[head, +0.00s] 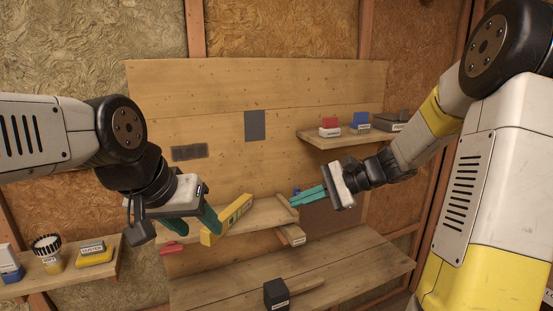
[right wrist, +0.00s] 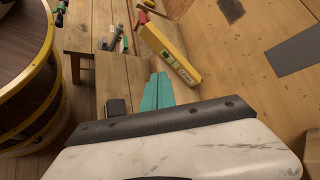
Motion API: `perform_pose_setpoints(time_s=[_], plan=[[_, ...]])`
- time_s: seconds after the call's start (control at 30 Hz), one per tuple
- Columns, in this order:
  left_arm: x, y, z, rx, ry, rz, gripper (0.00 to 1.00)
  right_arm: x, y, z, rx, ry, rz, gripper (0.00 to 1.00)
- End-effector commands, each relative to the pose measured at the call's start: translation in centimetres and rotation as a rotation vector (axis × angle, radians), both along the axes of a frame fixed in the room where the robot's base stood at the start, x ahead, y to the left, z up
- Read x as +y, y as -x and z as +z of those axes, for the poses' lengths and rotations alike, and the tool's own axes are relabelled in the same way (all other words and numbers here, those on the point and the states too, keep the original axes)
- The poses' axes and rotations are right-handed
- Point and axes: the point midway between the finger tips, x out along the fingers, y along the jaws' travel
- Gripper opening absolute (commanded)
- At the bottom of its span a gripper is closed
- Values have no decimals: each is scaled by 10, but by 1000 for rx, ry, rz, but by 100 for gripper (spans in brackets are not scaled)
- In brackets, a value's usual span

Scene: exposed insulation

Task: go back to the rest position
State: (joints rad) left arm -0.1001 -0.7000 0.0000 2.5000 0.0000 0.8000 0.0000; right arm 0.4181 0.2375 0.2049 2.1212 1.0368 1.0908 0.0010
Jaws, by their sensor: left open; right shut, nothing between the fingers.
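My left gripper (head: 192,222) is in the middle left of the head view, in front of the wooden back panel. Its green fingers are apart, and one overlaps the left end of a yellow level (head: 228,220) in the picture. I cannot tell whether they touch. My right gripper (head: 307,196) is right of centre, its green fingers pointing left and shut with nothing between them. In the right wrist view its fingers (right wrist: 157,90) lie together, just below the yellow level (right wrist: 170,55).
A workbench (head: 350,262) holds a black box (head: 276,293). A right shelf (head: 335,139) carries red, blue and grey items. A left shelf (head: 70,277) holds a cup (head: 47,252) and a yellow box (head: 95,256). A red item (head: 173,247) is below my left gripper.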

Motion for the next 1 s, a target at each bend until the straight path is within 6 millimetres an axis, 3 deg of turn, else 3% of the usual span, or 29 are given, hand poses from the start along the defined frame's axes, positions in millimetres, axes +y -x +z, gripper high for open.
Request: perform_pose_setpoints(time_s=[0.03, 0.2, 0.5, 0.7, 1.0], plan=[[0, 0, 0, 0, 0, 0, 51, 5, 22, 8, -54, 95, 60, 0], [0, 0, 0, 0, 0, 0, 51, -1, 84, 19, -227, 399, 231, 0], [0, 0, 0, 0, 0, 0, 51, -46, 161, 42, -591, 868, 438, 0], [0, 0, 0, 0, 0, 0, 51, -71, 182, 53, -768, 1049, 495, 0], [0, 0, 0, 0, 0, 0, 51, -79, 186, 57, -819, 1104, 511, 0]])
